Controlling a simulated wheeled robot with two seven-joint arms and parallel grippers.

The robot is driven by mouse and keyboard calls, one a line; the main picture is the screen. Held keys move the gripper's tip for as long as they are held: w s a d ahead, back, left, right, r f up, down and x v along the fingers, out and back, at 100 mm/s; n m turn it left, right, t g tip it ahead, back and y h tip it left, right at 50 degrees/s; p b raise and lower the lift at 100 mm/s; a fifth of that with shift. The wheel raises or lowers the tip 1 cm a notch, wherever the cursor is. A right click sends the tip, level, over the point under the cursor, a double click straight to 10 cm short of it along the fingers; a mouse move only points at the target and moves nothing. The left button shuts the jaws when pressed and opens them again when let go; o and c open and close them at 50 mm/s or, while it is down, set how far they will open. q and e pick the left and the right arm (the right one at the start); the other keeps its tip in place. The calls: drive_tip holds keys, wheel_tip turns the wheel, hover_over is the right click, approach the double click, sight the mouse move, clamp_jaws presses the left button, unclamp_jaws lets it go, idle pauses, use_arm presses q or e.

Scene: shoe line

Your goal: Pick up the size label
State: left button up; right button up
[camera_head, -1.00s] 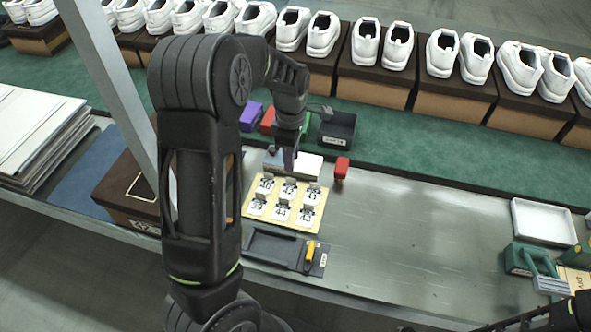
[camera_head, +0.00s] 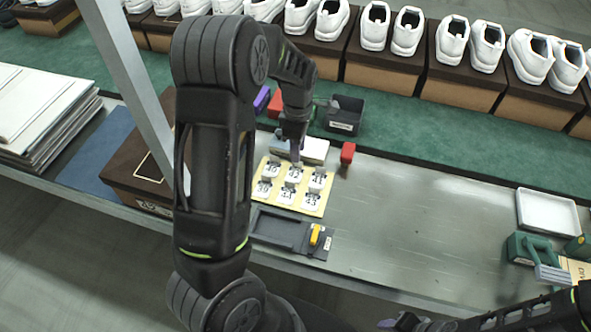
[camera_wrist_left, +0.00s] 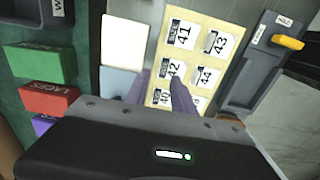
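A yellow card (camera_head: 319,208) on the grey table bears several white size labels with raised tabs. In the left wrist view the card (camera_wrist_left: 206,20) shows labels printed 41 (camera_wrist_left: 182,33), 43 (camera_wrist_left: 215,42), 42 (camera_wrist_left: 173,68), 44 (camera_wrist_left: 206,76) and 40; a lower one is partly hidden. My left gripper (camera_head: 296,158) is over the card's back edge. In the wrist view its purple fingers (camera_wrist_left: 160,82) are apart, with the right finger overlapping label 42; nothing is clearly held. My right gripper (camera_head: 402,321) is at the bottom edge, far from the card; its opening is unclear.
A dark tray with a yellow piece (camera_head: 315,235) lies in front. A black bin (camera_head: 345,115) stands behind. The table's middle right is clear.

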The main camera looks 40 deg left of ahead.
sight(297, 167)
use_arm(q)
wheel_tip(297, 167, down, 5)
drive_tip(key=shift+a+r+p, duration=0.1)
drive_tip(key=shift+p, duration=0.4)
drive_tip(key=shift+c, duration=0.2)
clamp_jaws()
idle(0.5)
